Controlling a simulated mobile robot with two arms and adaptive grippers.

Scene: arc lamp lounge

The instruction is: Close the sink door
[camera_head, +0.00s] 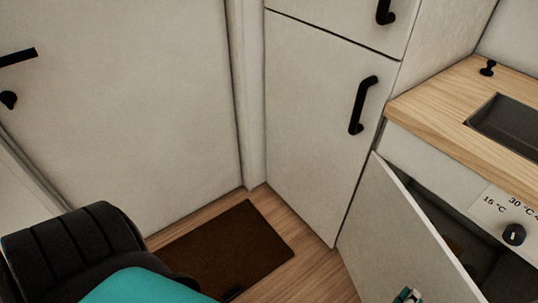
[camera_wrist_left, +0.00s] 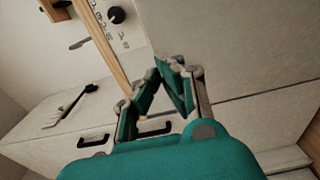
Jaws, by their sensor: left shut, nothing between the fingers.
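The sink door (camera_head: 405,235) is a pale panel below the wooden counter, at the lower right in the head view. It stands open at an angle, with a dark gap between it and the cabinet. My left gripper (camera_head: 408,296) shows only as a small teal and grey tip at the bottom edge, in front of the door's outer face. Whether it touches the door I cannot tell. In the left wrist view the gripper (camera_wrist_left: 168,72) has its fingers shut and empty, before a pale panel. My right gripper is not in view.
The sink (camera_head: 510,122) is set in the wooden counter (camera_head: 440,115). A control knob (camera_head: 513,235) sits on the front below it. A tall cabinet (camera_head: 310,120) with a black handle (camera_head: 362,105) stands left of the door. A brown mat (camera_head: 225,250) lies on the floor.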

